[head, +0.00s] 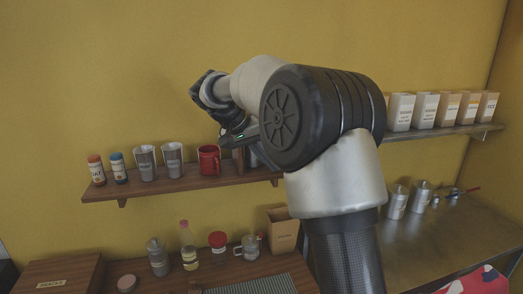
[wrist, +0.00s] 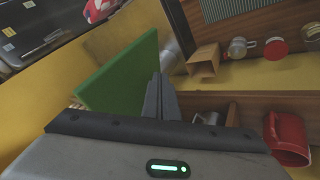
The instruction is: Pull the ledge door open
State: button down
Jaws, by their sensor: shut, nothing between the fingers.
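A flat green panel (wrist: 122,75), which looks like the ledge door, stands out at an angle beside the wall ledge (wrist: 285,103) in the wrist view. A dark wooden compartment (wrist: 232,110) on the ledge shows next to it, with a metal vessel (wrist: 207,118) partly visible there. My gripper (wrist: 158,80) is shut and empty, its fingertips close beside the panel's face; I cannot tell whether they touch. In the head view my gripper (head: 232,138) is above the ledge (head: 150,187), and my arm hides the panel and most of the compartment.
A red mug (head: 209,160), two metal cups (head: 172,160) and small jars (head: 118,167) stand on the ledge left of my gripper. A brown open box (head: 283,229) and jars are on the counter below.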

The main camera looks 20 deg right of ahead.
jog(key=d, duration=0.1)
jog(key=s+d, duration=0.1)
jog(key=d, duration=0.1)
jog(key=d+f, duration=0.1)
jog(key=shift+s+d, duration=0.25)
jog(key=shift+s, duration=0.05)
